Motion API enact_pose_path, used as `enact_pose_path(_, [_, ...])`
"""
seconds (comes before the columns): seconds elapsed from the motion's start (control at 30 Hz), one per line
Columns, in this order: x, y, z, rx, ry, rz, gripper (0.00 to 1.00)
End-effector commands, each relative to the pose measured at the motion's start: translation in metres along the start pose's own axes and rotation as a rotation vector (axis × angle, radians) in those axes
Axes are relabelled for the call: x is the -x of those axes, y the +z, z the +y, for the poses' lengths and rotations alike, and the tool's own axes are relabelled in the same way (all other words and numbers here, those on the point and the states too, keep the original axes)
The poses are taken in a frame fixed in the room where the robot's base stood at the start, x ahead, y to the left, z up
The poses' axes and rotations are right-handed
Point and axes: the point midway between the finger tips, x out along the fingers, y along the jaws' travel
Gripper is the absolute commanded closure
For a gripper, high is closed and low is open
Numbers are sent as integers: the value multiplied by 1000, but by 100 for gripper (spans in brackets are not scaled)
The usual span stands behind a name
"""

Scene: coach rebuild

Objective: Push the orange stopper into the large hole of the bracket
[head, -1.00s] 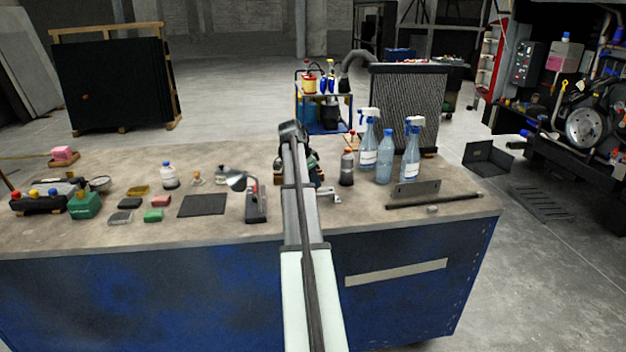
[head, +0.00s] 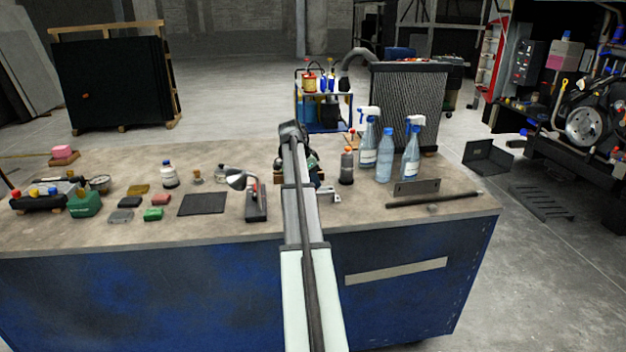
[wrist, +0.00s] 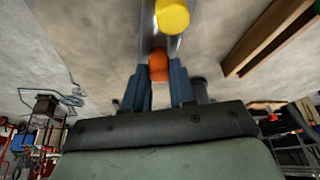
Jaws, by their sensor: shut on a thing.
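In the wrist view my gripper (wrist: 160,78) has its two blue fingers closed around the orange stopper (wrist: 158,62), which sits between the fingertips. Just beyond it is a grey metal strip, which looks like the bracket (wrist: 147,32), with a round yellow stopper (wrist: 172,15) on it. The large hole is not visible, and I cannot tell whether the orange stopper touches the bracket. In the head view my arm hides the gripper and the orange stopper. A small silver part, likely the bracket's end (head: 331,195), shows just right of the arm.
A wooden bar (wrist: 265,40) lies at the right of the wrist view. On the workbench (head: 225,228), spray bottles (head: 369,150) and a dark bottle with an orange top (head: 347,167) stand right of my arm. A small lamp (head: 250,195) and black mat (head: 202,204) are left.

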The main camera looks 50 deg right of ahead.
Motion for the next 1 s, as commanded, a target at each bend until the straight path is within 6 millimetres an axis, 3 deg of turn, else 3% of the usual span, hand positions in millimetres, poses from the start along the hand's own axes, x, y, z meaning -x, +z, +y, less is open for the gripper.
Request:
enact_pose_path(0.4, [-4, 2, 0, 0, 0, -1, 100])
enact_pose_path(0.43, [-4, 2, 0, 0, 0, 0, 72])
enact_pose_path(0.7, [-4, 2, 0, 0, 0, 0, 46])
enact_pose_path(0.87, [-4, 2, 0, 0, 0, 0, 45])
enact_pose_path(1.0, [-4, 2, 0, 0, 0, 0, 33])
